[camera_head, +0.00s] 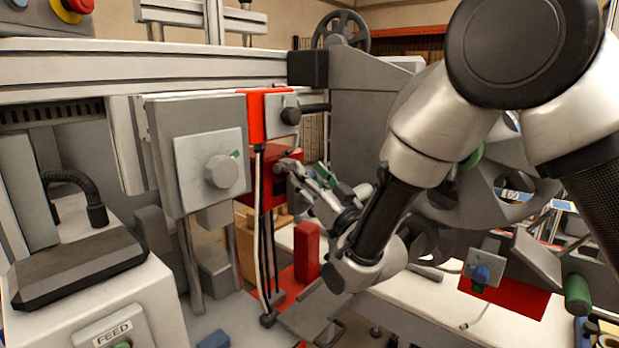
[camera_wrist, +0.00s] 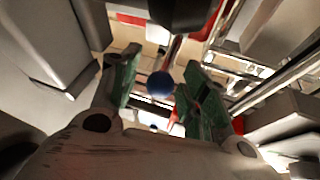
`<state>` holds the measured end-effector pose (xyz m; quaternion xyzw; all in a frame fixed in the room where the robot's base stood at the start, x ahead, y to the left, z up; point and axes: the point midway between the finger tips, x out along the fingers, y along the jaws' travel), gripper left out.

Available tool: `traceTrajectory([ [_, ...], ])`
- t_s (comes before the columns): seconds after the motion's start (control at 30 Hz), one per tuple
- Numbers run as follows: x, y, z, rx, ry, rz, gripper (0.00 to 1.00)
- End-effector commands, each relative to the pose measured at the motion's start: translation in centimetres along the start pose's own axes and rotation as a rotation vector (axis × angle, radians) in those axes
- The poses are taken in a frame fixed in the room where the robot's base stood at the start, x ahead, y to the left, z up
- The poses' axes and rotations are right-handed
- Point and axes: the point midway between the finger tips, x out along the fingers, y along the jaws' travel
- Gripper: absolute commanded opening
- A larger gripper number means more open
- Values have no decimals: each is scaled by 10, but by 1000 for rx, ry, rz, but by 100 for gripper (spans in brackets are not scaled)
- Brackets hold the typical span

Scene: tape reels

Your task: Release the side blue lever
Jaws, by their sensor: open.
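A dark blue ball (camera_wrist: 160,84), which looks like the end of the blue lever, shows in the wrist view between the two green-padded fingers of my gripper (camera_wrist: 158,90). The fingers are open, with gaps on both sides of the ball. I cannot tell how far beyond the fingertips the ball lies. In the head view my gripper (camera_head: 306,170) reaches left, in front of a red block (camera_head: 262,170) on the machine. I cannot make out the blue ball there.
A grey box with a round knob (camera_head: 221,171) stands left of my gripper, and an orange-red bracket (camera_head: 264,118) is above it. A white cable (camera_head: 257,220) hangs close by. A red post (camera_head: 307,252) stands below. A blue knob (camera_head: 481,274) is at the right.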

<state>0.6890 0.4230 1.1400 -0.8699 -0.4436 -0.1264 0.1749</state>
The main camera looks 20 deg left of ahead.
Motion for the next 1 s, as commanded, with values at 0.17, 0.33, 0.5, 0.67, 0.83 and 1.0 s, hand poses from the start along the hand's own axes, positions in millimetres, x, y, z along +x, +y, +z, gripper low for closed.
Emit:
traceTrajectory([
  [0.17,0,0,0,0,0,0,45],
  [0.33,0,0,0,0,0,0,14],
  [0.5,0,0,0,0,0,0,0],
  [0.67,0,0,-1,-1,-4,0,0],
  [0.83,2,-1,-6,-11,-41,4,0],
  [1.0,6,-3,-16,-34,-128,13,0],
])
